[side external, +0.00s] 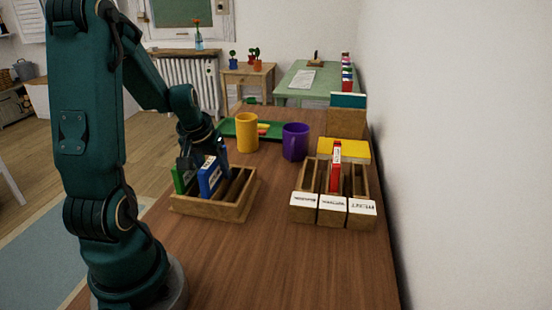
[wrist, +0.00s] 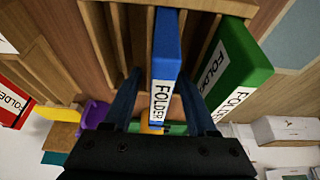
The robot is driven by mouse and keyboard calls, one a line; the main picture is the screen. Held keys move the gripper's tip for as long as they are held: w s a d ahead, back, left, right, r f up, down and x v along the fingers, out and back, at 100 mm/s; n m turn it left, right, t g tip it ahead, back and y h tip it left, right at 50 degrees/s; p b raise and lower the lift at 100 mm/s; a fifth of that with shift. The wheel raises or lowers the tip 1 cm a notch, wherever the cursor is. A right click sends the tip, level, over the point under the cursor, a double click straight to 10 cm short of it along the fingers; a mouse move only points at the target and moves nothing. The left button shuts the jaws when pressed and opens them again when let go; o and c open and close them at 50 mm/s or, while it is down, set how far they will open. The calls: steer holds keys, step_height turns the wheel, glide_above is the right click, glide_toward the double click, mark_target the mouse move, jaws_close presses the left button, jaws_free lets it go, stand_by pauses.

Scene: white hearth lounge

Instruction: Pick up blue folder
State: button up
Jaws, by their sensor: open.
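The blue folder (side external: 209,177) stands in a slot of the left wooden rack (side external: 213,213), beside the green folder (side external: 183,179). In the wrist view the blue folder (wrist: 167,45) shows its white "FOLDER" label, with the green folder (wrist: 238,62) to its right. My gripper (side external: 207,160) is over the rack at the folder tops. In the wrist view its open fingers (wrist: 158,92) lie on either side of the blue folder, the right one between the blue and green folders. I cannot tell whether either finger touches it.
A second wooden rack (side external: 331,221) with three white labels holds a red folder (side external: 336,167). A yellow mug (side external: 246,132), a purple mug (side external: 295,142) and a green tray (side external: 227,127) stand behind. The table front is clear; a white wall is at the right.

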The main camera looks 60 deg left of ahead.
jaws_close()
stand_by(1.4)
